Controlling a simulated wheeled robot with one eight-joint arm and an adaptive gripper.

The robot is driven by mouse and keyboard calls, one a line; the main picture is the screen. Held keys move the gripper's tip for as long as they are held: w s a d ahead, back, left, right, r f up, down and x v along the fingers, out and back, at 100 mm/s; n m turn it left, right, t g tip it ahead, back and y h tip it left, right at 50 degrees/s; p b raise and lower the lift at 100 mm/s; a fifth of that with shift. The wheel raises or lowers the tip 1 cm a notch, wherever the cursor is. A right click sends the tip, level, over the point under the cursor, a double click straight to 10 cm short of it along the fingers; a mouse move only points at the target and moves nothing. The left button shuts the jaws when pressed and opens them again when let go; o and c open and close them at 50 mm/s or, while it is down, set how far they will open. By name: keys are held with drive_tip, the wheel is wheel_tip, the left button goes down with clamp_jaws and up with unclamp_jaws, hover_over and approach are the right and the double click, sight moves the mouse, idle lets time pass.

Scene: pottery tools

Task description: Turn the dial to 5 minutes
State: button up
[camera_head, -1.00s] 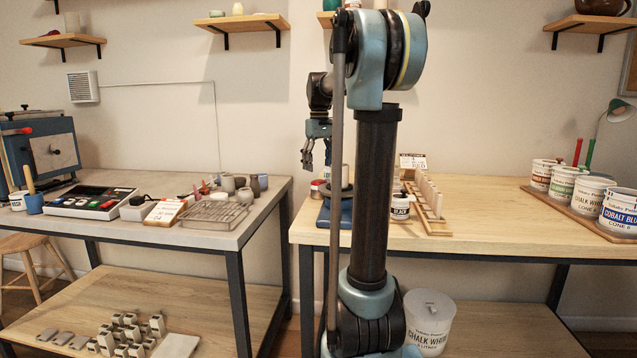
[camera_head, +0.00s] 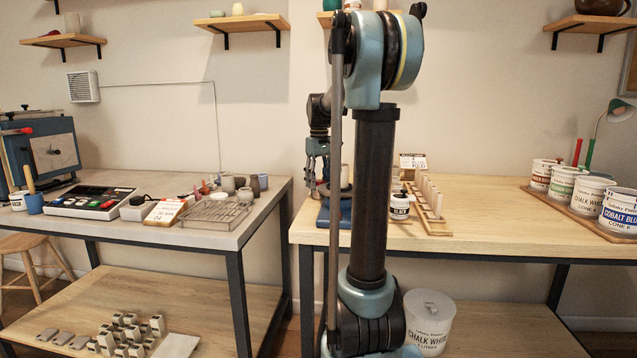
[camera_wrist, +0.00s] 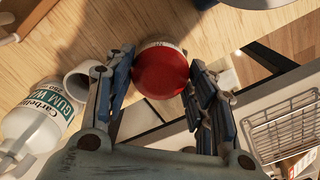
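The dial is a round red cap (camera_wrist: 160,70) on a pale ring with fine marks, seen from above in the wrist view near the table edge. No number on the ring can be read. My gripper (camera_wrist: 159,72) points down with one finger on each side of the red cap, spread about as wide as the cap. I cannot tell whether the fingers touch it. In the head view my gripper (camera_head: 316,178) is low over the left end of the wooden table, and the dial is mostly hidden behind it.
A wire rack (camera_wrist: 285,120) is at the right.

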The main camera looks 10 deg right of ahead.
drive_tip(key=m, duration=0.5)
drive_tip(key=shift+m, duration=0.3)
idle(0.4)
drive_tip(key=o, duration=1.1)
drive_tip(key=shift+c, duration=0.2)
drive_tip(key=shift+r, duration=0.15)
wheel_tip(320, 180, up, 12)
drive_tip(key=shift+f, duration=0.2)
